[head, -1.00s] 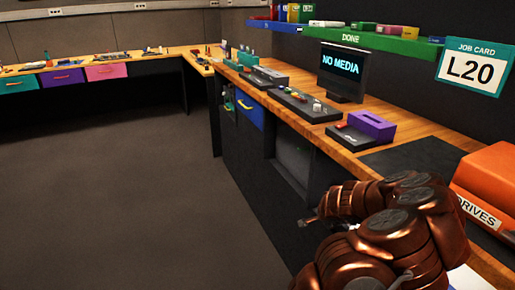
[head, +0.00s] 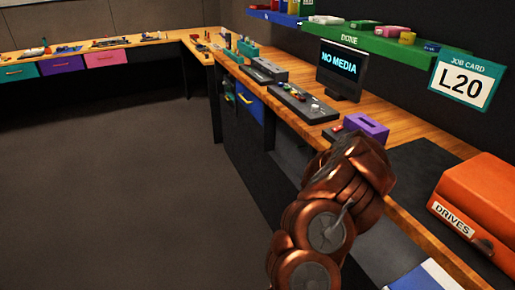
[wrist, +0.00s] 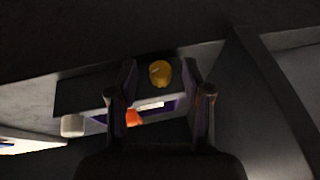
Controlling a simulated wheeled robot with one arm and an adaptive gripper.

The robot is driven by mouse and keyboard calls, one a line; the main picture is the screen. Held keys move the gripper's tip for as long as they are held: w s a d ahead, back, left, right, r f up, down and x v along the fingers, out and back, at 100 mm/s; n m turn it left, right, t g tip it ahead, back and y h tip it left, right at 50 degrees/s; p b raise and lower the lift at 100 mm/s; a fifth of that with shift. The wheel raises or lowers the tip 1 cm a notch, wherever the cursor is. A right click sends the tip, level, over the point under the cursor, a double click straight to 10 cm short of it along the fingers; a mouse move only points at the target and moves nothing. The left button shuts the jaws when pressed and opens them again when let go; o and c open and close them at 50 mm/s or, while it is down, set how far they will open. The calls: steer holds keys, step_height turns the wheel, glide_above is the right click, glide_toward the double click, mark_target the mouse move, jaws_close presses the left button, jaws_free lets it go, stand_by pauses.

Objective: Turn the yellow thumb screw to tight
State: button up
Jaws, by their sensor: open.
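The yellow thumb screw (wrist: 160,72) shows in the wrist view as a round knob, on a dark block or panel just beyond my fingertips. My gripper (wrist: 159,95) is open, with one finger on each side of the screw's line in the picture and nothing between them. I cannot tell how far the fingertips are from the screw. In the head view my arm covers this area, and neither the yellow screw nor my gripper can be made out there.
In the wrist view, a purple-edged part and an orange piece (wrist: 133,118) lie below the screw, with a whitish block (wrist: 72,126) at left. In the head view, a purple box (head: 366,127), a monitor (head: 339,69) and an orange drives case (head: 485,195) stand on the bench.

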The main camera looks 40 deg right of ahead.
steer(key=shift+g+p, duration=0.7)
steer(key=shift+w+d+n+g+y+p, duration=0.1)
steer(key=shift+w+n+g+y+p, duration=0.15)
steer(key=shift+g, duration=0.45)
steer(key=shift+w+d+n+g+y+p, duration=0.15)
steer(key=shift+n+g+y+p, duration=0.15)
steer(key=shift+g, duration=0.4)
steer(key=shift+a+g, duration=0.15)
steer(key=shift+g, duration=0.15)
steer(key=b+v, duration=0.1)
steer(key=v, duration=0.7)
steer(key=w+a+r+n+t+h+b, duration=0.1)
steer(key=w+a+r+t+b, duration=0.1)
steer(key=w, duration=0.6)
steer(key=w+a+r+n+t+h+b, duration=0.1)
steer(key=w+r+t, duration=0.3)
steer(key=w, duration=0.4)
steer(key=w+a+r+n+t+h+b, duration=0.1)
steer(key=w+a+r+n+t+b, duration=0.2)
steer(key=w, duration=0.4)
steer(key=shift+w+a+r+t+b, duration=0.4)
steer(key=shift+a+r+t+b, duration=0.1)
steer(key=shift+r+b, duration=0.1)
